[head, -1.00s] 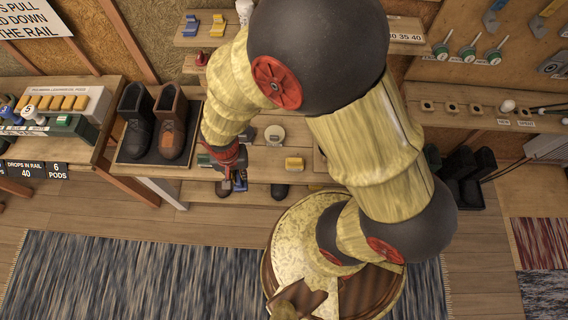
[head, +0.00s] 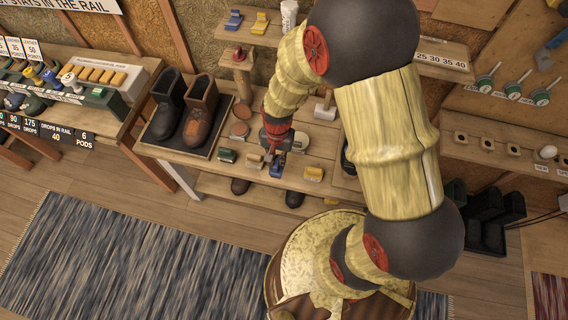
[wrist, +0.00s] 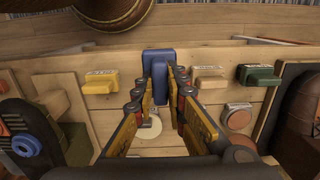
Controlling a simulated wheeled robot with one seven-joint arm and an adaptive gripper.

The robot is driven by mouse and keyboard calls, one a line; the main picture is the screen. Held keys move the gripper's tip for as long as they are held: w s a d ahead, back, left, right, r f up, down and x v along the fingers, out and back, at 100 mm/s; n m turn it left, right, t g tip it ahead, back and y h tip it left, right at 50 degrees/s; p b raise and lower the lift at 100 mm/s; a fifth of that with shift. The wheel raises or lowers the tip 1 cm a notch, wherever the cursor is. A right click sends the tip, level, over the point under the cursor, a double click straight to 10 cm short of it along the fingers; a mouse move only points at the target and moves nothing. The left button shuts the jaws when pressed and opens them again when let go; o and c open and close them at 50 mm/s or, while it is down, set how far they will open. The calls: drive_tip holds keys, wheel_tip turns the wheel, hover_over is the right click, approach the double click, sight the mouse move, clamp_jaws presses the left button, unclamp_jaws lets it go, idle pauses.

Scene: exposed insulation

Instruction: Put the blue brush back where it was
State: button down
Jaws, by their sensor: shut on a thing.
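The blue brush (wrist: 158,65) is upright between the fingers of my gripper (wrist: 159,88) in the wrist view, and the fingers are shut on it. In the head view the blue brush (head: 276,170) shows below my gripper (head: 276,150), near the front edge of the wooden bench (head: 190,160). It is in line with a gap between a pale yellow brush (head: 254,160) and a brighter yellow brush (head: 313,173). A green brush (head: 227,155) lies further left. I cannot tell whether the blue brush touches the bench.
A pair of boots (head: 184,112) stands on a dark mat at the bench's left. Round tins (head: 239,129) lie behind the brushes. A small shelf above holds a blue item (head: 234,20) and a yellow item (head: 260,21). More shoes sit on the lower shelf.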

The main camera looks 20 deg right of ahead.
drive_tip(key=w+d+f+b, duration=0.1)
drive_tip(key=f, duration=0.2)
drive_tip(key=w+d+f, duration=0.1)
drive_tip(key=f, duration=0.2)
drive_tip(key=w+d+f+b, duration=0.1)
drive_tip(key=f, duration=0.2)
drive_tip(key=shift+d+b, duration=0.3)
drive_tip(key=shift+b, duration=0.05)
drive_tip(key=shift+r, duration=0.15)
drive_tip(key=c, duration=1.9)
unclamp_jaws()
drive_tip(key=shift+o, duration=0.4)
